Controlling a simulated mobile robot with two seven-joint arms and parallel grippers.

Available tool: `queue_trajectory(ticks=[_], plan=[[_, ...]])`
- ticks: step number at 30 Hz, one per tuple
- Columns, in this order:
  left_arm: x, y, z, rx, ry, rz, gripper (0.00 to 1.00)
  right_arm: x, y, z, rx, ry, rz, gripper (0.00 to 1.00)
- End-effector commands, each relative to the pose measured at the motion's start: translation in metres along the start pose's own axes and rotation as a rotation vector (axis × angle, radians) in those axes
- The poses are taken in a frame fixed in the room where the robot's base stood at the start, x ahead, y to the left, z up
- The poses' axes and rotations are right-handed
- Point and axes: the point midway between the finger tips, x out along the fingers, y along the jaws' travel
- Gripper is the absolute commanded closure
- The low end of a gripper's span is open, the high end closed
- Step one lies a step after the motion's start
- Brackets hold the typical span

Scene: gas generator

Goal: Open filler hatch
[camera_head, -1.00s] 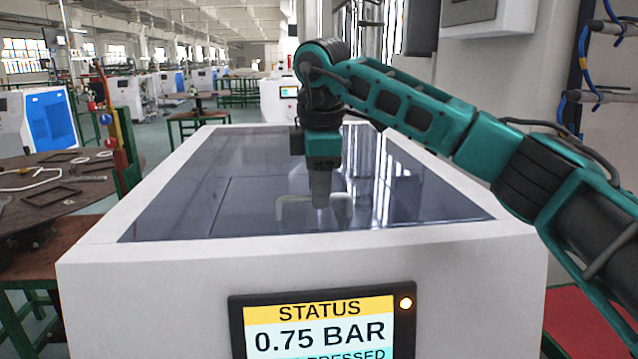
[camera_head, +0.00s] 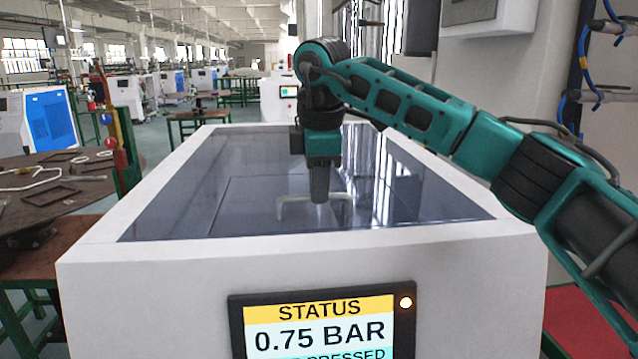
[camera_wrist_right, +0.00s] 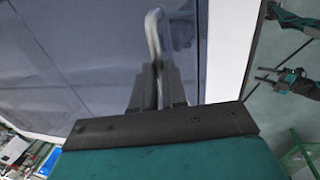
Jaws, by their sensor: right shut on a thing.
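The gas generator (camera_head: 95,262) is a white box with a dark glossy top. The filler hatch (camera_head: 240,205) shows as a panel outlined in that top, and its lid looks flat. A pale bracket-shaped handle (camera_head: 290,198) stands on the hatch near the front. My right gripper (camera_head: 319,200) points straight down onto the middle of the handle. In the right wrist view, the gripper fingers (camera_wrist_right: 158,88) are closed around the handle bar (camera_wrist_right: 156,35). The fingertips hide the part of the handle between them.
A status screen (camera_head: 318,330) on the front reads 0.75 BAR, with a lit amber lamp (camera_head: 405,302). A round table (camera_head: 50,190) with metal parts stands at the left. A wall cabinet (camera_head: 488,14) hangs at the back right.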

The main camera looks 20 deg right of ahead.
Motion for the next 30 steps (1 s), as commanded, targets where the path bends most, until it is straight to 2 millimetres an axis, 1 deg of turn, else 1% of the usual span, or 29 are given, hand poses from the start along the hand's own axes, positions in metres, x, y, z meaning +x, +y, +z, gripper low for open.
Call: queue_trajectory(ticks=[4, 10, 15, 21, 30], plan=[[0.0, 0.0, 0.0, 0.0, 0.0, 0.0, 0.57, -0.013, 0.007, -0.001, 0.002, 0.002, 0.005, 1.0], [0.0, 0.0, 0.0, -0.001, 0.0, 0.0, 0.57, -0.04, 0.027, -0.001, 0.003, 0.003, 0.01, 1.0], [0.0, 0.0, 0.0, -0.001, 0.001, 0.0, 0.57, -0.055, 0.042, -0.001, 0.004, 0.001, 0.01, 1.0], [0.001, 0.0, -0.001, -0.001, 0.002, 0.0, 0.57, -0.066, 0.055, -0.001, 0.002, -0.001, 0.007, 1.0], [0.002, 0.0, -0.003, 0.0, 0.006, -0.001, 0.57, -0.074, 0.069, -0.001, 0.001, -0.004, 0.001, 1.0]])
